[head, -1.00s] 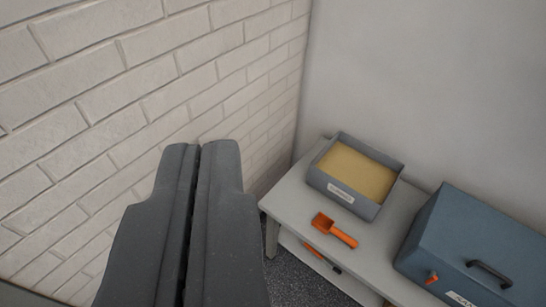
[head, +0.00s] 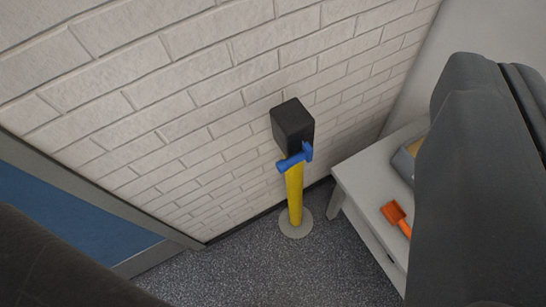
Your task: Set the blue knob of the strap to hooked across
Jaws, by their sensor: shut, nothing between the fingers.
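A blue piece (head: 295,160), which looks like the strap's knob, sits at the top of a yellow upright post (head: 295,195), just under a black box (head: 292,125). It runs slantwise, with a short upturned part at its right end. The strap itself is too small to make out, and I cannot tell whether it is hooked. My gripper (head: 498,62) fills the right side of the view, shut and empty, well apart from the blue piece. It hides part of the table behind it.
The post stands on a round grey base (head: 296,222) by the white brick wall (head: 190,90). To its right is a pale table (head: 352,170) with an orange scoop (head: 396,214) and a partly hidden grey tray (head: 404,163). A blue panel in a grey frame (head: 75,225) is at left. Speckled floor before the post is clear.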

